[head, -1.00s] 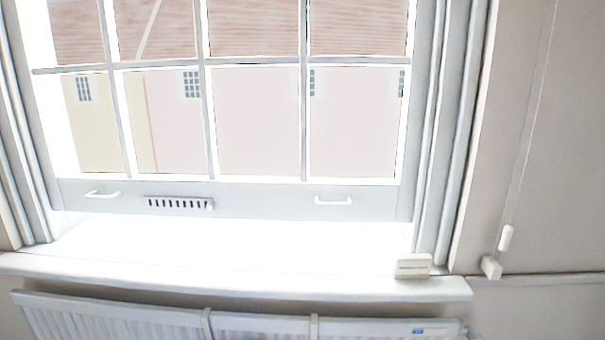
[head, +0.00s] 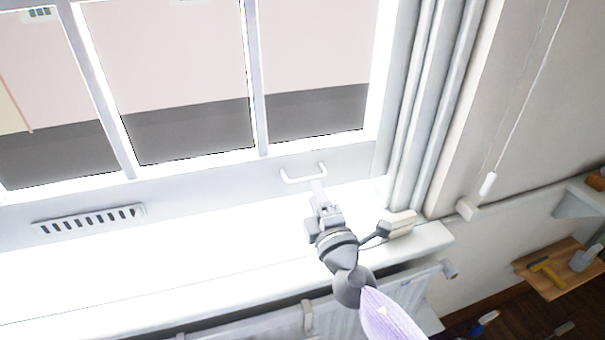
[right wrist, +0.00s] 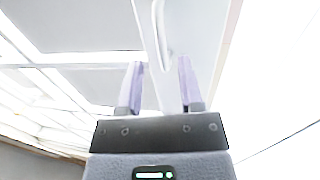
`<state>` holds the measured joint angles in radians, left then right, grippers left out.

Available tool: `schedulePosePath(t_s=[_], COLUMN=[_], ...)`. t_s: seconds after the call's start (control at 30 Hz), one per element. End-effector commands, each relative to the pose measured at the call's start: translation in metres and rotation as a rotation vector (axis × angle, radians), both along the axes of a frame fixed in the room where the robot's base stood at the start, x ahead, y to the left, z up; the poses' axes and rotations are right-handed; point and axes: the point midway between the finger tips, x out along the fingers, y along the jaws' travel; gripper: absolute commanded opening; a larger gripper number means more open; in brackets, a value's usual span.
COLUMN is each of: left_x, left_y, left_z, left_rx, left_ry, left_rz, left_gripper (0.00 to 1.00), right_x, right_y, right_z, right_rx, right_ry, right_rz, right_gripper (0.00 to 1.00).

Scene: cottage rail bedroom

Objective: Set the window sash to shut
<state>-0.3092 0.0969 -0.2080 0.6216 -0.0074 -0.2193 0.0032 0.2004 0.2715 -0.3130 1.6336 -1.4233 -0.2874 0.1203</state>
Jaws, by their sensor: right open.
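The white window sash (head: 200,188) has dark and pink panes above its bottom rail. A gap of bright light lies between the rail and the sill, so the sash stands raised. A white U-shaped handle (head: 304,174) is on the rail at right; it also shows in the right wrist view (right wrist: 161,40). My right gripper (head: 318,190) is open, just below the handle in the head view. In the right wrist view its two fingers (right wrist: 158,85) stand apart, with the handle beyond and between their tips. I cannot tell whether they touch it. My left gripper is not in view.
A radiator (head: 410,290) is below. A blind cord with a pull (head: 488,184) hangs at right. A wooden shelf (head: 548,268) holds tools at lower right.

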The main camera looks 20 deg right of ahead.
Motion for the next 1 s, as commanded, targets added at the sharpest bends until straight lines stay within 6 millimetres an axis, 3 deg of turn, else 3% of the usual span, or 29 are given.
schedulePosePath(t_s=[0.1,0.23,0.57,0.6,0.8,1.0], left_x=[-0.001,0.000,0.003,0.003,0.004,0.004], left_y=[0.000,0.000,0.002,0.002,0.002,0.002], left_z=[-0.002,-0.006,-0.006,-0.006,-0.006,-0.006], left_rx=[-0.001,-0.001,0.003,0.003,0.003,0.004], left_ry=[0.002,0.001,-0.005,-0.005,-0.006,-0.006], left_rz=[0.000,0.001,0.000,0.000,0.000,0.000], left_gripper=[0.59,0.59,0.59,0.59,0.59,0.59], right_x=[0.026,0.043,0.051,0.051,0.051,0.051], right_y=[0.001,0.002,0.002,0.002,0.002,0.002], right_z=[0.004,0.005,0.007,0.007,0.007,0.007], right_rx=[0.001,0.002,0.003,0.003,0.003,0.003], right_ry=[-0.001,0.001,0.003,0.003,0.003,0.004], right_rz=[0.000,0.000,0.001,0.001,0.001,0.001], right_gripper=[0.47,0.47,0.47,0.45,0.03,0.00])
